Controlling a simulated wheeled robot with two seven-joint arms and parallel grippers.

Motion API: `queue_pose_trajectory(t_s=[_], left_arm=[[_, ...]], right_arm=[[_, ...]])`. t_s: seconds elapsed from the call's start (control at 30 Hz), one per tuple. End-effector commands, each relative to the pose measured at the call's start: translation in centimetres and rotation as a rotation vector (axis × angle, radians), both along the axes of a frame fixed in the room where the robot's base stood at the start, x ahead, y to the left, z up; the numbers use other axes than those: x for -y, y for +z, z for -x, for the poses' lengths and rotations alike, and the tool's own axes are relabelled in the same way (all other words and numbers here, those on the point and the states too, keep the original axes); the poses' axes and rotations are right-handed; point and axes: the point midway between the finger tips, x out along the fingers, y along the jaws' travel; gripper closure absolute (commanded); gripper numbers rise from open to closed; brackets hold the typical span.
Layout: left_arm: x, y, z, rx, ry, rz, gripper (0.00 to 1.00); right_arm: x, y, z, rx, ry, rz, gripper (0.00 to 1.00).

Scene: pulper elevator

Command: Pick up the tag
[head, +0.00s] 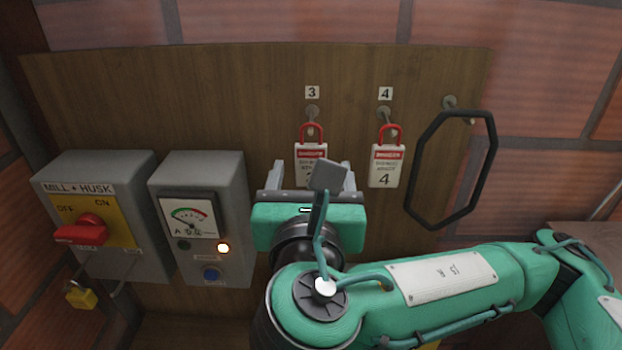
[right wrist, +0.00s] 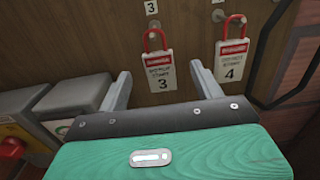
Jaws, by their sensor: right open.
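Two white danger tags with red tops and red loops hang from pegs on a wooden board. Tag 3 (head: 311,153) hangs under the label "3", and its lower part is hidden behind my right gripper in the head view. Tag 4 (head: 386,165) hangs to its right under the label "4". My right gripper (head: 312,177) is in front of the board near tag 3. In the right wrist view its two fingers (right wrist: 159,80) are apart, with tag 3 (right wrist: 159,70) showing between them. Tag 4 (right wrist: 231,60) is just beyond the right finger. My left gripper is not in view.
A black octagonal ring (head: 413,165) hangs from a peg at the right. At the left are a grey switch box (head: 90,170) with a red handle and a meter box (head: 231,190) with a lit lamp. A yellow padlock (head: 82,297) hangs below the switch box.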

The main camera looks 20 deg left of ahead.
Motion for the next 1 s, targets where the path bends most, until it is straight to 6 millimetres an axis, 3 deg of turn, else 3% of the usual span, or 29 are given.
queue_pose_trajectory(t_s=[0.03,0.37,0.5,0.73,1.0], left_arm=[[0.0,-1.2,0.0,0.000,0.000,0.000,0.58],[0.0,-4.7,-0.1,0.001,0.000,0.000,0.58],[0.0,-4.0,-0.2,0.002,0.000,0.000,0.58],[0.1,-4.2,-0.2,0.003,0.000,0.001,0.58],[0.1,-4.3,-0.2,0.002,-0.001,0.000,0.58]], right_arm=[[0.0,-0.5,-0.1,0.003,0.000,-0.002,0.33],[-0.2,-0.3,-0.5,0.000,0.006,-0.004,0.33],[-0.7,0.2,-2.5,-0.005,0.002,-0.003,0.33],[-1.2,-0.1,-4.1,-0.005,0.004,-0.004,0.33],[-2.4,-0.6,-7.7,-0.004,0.003,-0.003,0.33]])
